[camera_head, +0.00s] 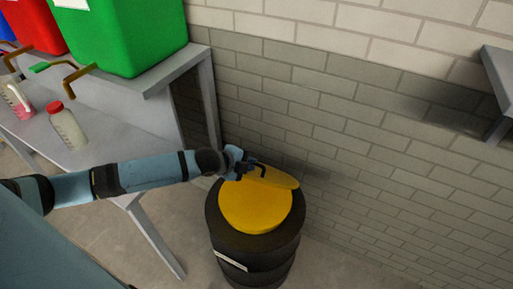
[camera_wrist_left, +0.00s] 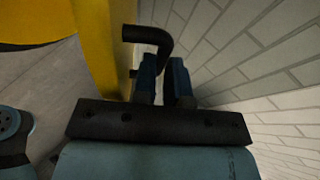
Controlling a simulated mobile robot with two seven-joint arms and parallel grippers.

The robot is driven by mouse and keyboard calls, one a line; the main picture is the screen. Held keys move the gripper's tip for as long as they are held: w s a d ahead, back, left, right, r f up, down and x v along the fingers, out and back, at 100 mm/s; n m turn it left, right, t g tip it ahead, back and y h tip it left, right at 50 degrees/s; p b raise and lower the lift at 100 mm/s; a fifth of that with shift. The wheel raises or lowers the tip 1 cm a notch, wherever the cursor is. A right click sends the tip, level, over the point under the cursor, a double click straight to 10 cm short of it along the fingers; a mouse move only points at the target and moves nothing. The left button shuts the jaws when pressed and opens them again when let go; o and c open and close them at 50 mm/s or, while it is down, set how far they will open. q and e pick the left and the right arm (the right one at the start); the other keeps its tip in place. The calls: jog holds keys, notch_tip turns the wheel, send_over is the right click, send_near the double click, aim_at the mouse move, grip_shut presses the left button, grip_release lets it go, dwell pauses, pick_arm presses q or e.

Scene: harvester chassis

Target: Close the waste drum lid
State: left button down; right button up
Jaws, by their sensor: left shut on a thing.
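The waste drum (camera_head: 255,262) is a black barrel against the brick wall, with a round yellow top (camera_head: 252,212). Its yellow lid (camera_head: 281,178) stands tilted up at the back edge, seen nearly edge-on, so it is open. My left gripper (camera_head: 256,168) is at the lid's upper left side, shut on the lid's black handle. In the left wrist view, the bent black handle (camera_wrist_left: 150,35) runs between the fingers of my left gripper (camera_wrist_left: 166,75), beside the yellow lid (camera_wrist_left: 101,50). My right gripper is not in view.
A grey workbench (camera_head: 100,140) on the left holds a red-capped bottle (camera_head: 67,127), close to my left arm. A green container (camera_head: 125,35) and a red one (camera_head: 35,25) stand on the shelf above. A grey shelf (camera_head: 500,75) juts in at upper right.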

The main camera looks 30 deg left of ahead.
pick_arm(q)
jog(key=s+f+t+b, duration=0.3)
jog(key=s+f+b, duration=0.2)
jog(key=f, duration=0.1)
jog(key=m+t+h+b, duration=0.15)
jog(key=t+b, duration=0.25)
jog(key=b, duration=0.8)
send_over(236, 221)
jog(key=shift+m, duration=0.25)
jog(key=f, duration=0.8)
jog(key=shift+w+d+f, duration=0.1)
jog(key=shift+w+f, duration=0.3)
jog(key=f+b, duration=0.2)
jog(key=shift+s+t+b, duration=0.25)
jog(key=shift+t+b, duration=0.05)
jog(key=shift+b, duration=0.05)
jog(key=shift+f+m+b, duration=0.2)
jog(key=shift+m+b, duration=0.1)
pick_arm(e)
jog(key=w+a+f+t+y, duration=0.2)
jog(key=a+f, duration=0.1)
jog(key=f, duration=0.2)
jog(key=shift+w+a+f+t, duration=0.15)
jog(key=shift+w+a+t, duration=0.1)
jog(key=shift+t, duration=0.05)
pick_arm(q)
jog(key=shift+s, duration=0.1)
